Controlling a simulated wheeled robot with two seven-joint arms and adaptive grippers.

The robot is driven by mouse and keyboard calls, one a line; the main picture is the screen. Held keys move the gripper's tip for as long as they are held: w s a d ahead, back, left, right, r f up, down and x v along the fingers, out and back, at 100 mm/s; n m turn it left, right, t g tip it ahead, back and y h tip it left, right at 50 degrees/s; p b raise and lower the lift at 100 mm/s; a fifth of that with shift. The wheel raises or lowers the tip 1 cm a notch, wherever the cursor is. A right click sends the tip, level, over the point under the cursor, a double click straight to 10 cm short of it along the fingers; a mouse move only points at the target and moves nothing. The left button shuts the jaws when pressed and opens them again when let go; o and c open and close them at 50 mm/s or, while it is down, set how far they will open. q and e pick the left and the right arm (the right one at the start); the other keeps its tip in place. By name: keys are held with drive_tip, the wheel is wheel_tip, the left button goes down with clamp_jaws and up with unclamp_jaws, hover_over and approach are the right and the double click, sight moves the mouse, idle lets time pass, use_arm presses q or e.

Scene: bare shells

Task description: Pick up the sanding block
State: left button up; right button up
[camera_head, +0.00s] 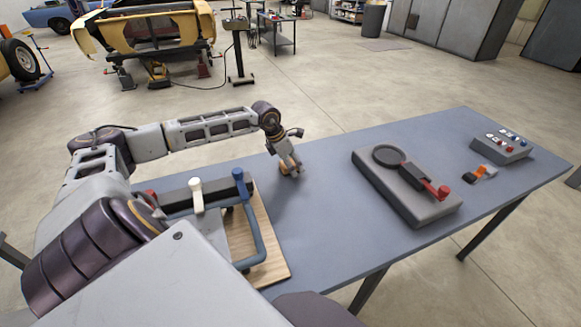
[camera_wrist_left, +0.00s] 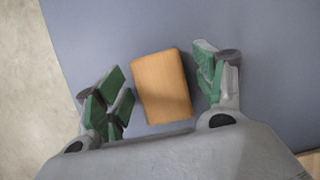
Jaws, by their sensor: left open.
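The sanding block (camera_wrist_left: 163,86) is a small light-brown wooden block. In the left wrist view it lies on the blue-grey table between the open fingers of my left gripper (camera_wrist_left: 162,92), with a gap on each side. In the head view my left gripper (camera_head: 289,170) points down at the far edge of the table, and the sanding block (camera_head: 290,171) shows only partly at its fingertips. I cannot tell from these views how high the fingertips are above the table. My right gripper is not in view.
On the table (camera_head: 325,225), a wooden board (camera_head: 273,262) with a blue-handled fixture stands left, near my arm. A grey base with a red-knobbed lever (camera_head: 409,187), a small orange-and-black item (camera_head: 481,173) and a switch box (camera_head: 500,146) stand right. The table's middle is clear.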

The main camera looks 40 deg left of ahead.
sight(292, 162)
use_arm(q)
drive_tip(key=shift+c, duration=0.3)
drive_tip(key=c, duration=1.1)
drive_tip(key=shift+o, duration=0.2)
drive_tip(key=shift+r, duration=5)
